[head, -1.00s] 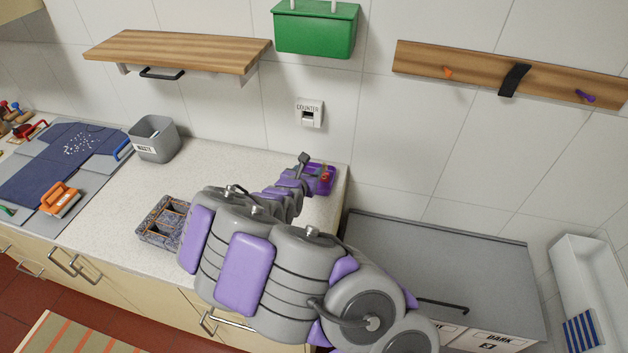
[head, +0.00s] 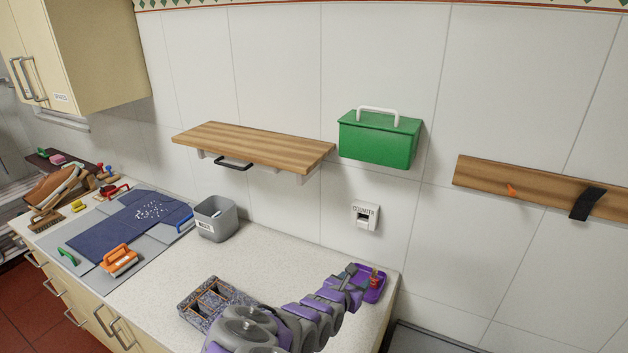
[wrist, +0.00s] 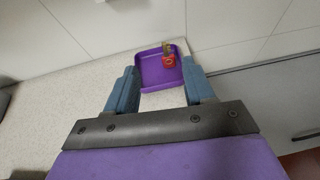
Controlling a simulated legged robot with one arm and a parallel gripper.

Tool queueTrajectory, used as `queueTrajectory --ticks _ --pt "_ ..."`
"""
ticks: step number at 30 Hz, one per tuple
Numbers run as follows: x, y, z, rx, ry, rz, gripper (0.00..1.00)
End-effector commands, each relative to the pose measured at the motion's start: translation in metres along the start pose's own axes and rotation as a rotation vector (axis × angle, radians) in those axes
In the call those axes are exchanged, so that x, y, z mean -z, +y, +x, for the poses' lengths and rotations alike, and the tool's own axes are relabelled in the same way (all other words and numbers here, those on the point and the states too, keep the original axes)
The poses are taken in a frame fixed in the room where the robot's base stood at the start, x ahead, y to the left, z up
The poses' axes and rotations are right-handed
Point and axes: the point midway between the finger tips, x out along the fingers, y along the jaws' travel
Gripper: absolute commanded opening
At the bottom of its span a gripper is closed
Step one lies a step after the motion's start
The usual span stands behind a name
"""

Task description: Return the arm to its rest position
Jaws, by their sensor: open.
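My arm reaches out over the white speckled counter (head: 285,257) in the head view. My gripper (head: 354,282) is at the arm's far end, by a purple tray (head: 376,293) near the counter's right end. In the wrist view my gripper (wrist: 161,88) is open, with its two blue-grey fingers apart and nothing held between them. The purple tray (wrist: 155,85) shows beyond and between the fingertips. A small red and brown object (wrist: 168,58) stands in the tray's far right corner. I cannot tell whether the fingers touch the tray.
A stone box with compartments (head: 190,312) sits beside my arm. A grey waste bin (head: 216,222) stands near the wall. A wooden shelf (head: 253,146), a green box (head: 380,145) and a wooden rail (head: 535,188) are on the wall above. The counter's middle is clear.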

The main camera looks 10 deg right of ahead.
Motion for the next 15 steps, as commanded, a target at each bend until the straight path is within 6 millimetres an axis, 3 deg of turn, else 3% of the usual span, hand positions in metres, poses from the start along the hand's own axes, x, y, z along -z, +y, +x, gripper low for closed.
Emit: queueTrajectory --ticks 5,10,15 --pt "-0.051 -0.028 -0.009 0.075 -0.086 0.220 0.53" --pt "-0.118 -0.104 -0.032 0.236 -0.215 0.600 0.53" --pt "-0.142 -0.191 -0.067 0.438 -0.297 0.966 0.53"
